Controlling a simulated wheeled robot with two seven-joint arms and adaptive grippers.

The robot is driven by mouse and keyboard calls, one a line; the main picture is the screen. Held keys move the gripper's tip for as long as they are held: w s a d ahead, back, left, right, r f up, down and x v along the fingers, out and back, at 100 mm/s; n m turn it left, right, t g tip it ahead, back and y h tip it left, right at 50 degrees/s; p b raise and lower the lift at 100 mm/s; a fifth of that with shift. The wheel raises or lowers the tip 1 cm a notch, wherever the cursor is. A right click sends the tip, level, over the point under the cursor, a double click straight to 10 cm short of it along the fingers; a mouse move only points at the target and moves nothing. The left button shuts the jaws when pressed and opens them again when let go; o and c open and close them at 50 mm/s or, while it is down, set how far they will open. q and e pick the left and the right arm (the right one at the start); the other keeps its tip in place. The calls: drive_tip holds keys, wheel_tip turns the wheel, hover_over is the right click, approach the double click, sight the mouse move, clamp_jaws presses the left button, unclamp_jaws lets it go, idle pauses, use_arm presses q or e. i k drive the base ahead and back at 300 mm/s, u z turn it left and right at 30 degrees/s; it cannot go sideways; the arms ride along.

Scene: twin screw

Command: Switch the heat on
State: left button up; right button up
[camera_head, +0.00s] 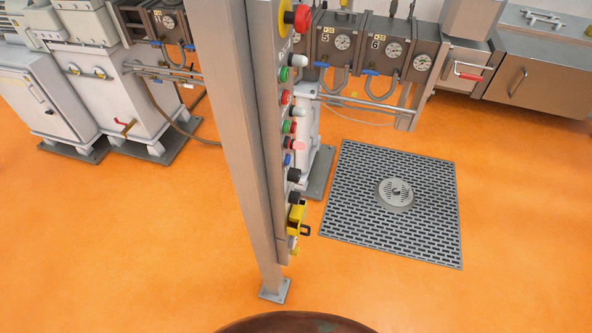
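A control panel (267,130) is mounted on a grey metal post (226,110) and is seen almost edge-on, facing right. A red emergency knob (301,17) on a yellow base is at its top. Below it are a white button (299,60), a green button (284,74), several red, green and blue buttons, and black knobs (293,175). A yellow switch piece (296,216) with a black handle is near the bottom. I cannot read labels, so I cannot tell which control is for heat. Neither of my grippers is in view.
The post stands on a foot plate (275,291) on the orange floor. A grey floor grate (430,205) with a round drain cover (395,195) lies to the right. Machines with gauges (343,42) and a white cabinet (45,105) stand behind. Floor at left front is clear.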

sight(294, 175)
drive_tip(key=u, duration=2.55)
drive_tip(key=k, duration=1.05)
drive_tip(key=z, duration=1.35)
drive_tip(key=i, duration=0.5)
drive_tip(key=u, duration=0.05)
